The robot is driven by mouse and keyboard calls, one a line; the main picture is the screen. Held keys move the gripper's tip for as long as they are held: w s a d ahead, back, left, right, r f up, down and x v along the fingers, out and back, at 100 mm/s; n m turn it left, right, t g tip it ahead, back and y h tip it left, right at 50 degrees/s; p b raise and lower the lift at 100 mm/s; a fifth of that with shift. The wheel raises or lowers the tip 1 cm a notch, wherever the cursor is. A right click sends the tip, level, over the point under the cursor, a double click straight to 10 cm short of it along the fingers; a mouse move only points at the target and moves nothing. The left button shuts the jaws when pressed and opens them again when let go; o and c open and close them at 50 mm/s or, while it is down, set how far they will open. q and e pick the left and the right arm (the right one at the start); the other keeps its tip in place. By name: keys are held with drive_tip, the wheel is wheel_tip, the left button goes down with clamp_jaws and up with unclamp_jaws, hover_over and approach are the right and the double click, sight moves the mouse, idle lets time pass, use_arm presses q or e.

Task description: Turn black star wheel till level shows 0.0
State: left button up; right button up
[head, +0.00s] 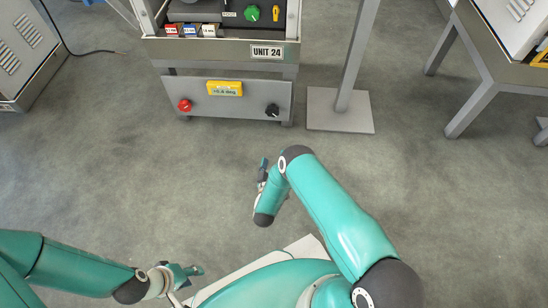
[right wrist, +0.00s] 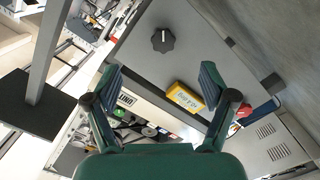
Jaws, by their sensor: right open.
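The black star wheel (head: 272,110) is on the right end of the grey lower panel of Unit 24, and it also shows in the right wrist view (right wrist: 163,40). The yellow level display (head: 225,88) is on the panel's upper middle and also shows in the right wrist view (right wrist: 187,97); its digits are too small to read. My right gripper (head: 262,172) is in front of the panel, apart from the wheel. In the right wrist view its fingers (right wrist: 160,84) are spread and empty, with the wheel beyond them. My left gripper (head: 188,272) is low at the left, far from the panel.
A red knob (head: 184,105) is at the panel's left end. A grey post on a flat base plate (head: 354,119) stands right of the unit. A table-like frame (head: 475,95) is at the far right, a vented cabinet (head: 30,50) at the far left. The floor before the panel is clear.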

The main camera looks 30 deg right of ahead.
drive_tip(key=v, duration=0.7)
drive_tip(key=shift+w, duration=0.1)
